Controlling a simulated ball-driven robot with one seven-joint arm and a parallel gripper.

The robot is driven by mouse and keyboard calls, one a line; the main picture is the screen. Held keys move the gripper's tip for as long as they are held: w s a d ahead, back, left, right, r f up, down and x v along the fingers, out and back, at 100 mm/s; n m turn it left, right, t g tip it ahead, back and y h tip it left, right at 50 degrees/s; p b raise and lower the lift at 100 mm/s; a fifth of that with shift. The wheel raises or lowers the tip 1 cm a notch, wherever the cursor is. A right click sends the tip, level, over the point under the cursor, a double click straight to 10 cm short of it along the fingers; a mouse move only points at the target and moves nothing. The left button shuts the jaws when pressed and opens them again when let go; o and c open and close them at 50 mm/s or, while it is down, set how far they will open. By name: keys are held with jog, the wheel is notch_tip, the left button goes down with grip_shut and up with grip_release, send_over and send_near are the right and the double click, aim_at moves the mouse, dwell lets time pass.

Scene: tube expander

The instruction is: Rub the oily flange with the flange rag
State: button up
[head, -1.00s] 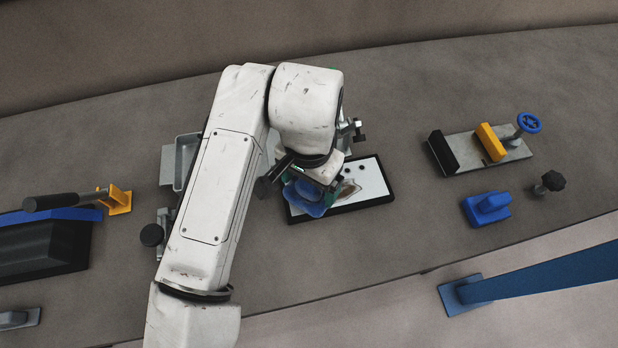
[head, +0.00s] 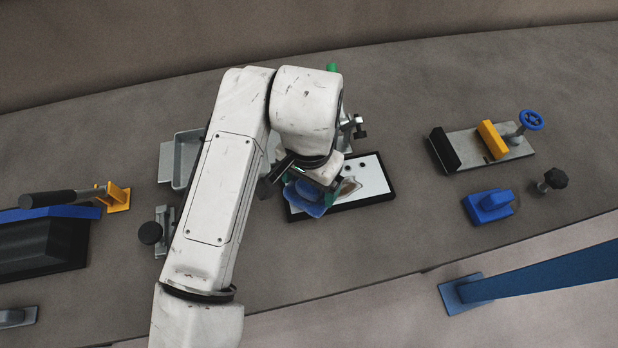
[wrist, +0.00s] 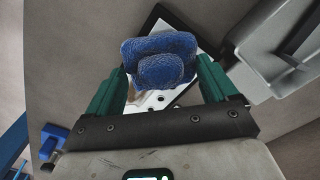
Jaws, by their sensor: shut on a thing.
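The flange rag (head: 305,198) is a blue textured pad over the left part of the flange plate. In the wrist view the rag (wrist: 160,62) sits between the green fingers of my gripper (wrist: 162,82), which is shut on it. The oily flange (head: 372,172) is a white plate with a black border, small dark holes and a brown stain (head: 348,187) just right of the rag. It also shows behind the rag in the wrist view (wrist: 184,96). The rag hides the plate's left part. I cannot tell whether the rag touches the plate.
A grey tray (head: 186,158) stands left of the plate, partly behind my arm. A clamp with a yellow block (head: 492,140) and a blue handwheel (head: 531,120) stands at the right. A blue block (head: 489,206) and a black knob (head: 555,178) are nearby. Bench between them and the plate is clear.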

jog(key=shift+f, duration=0.35)
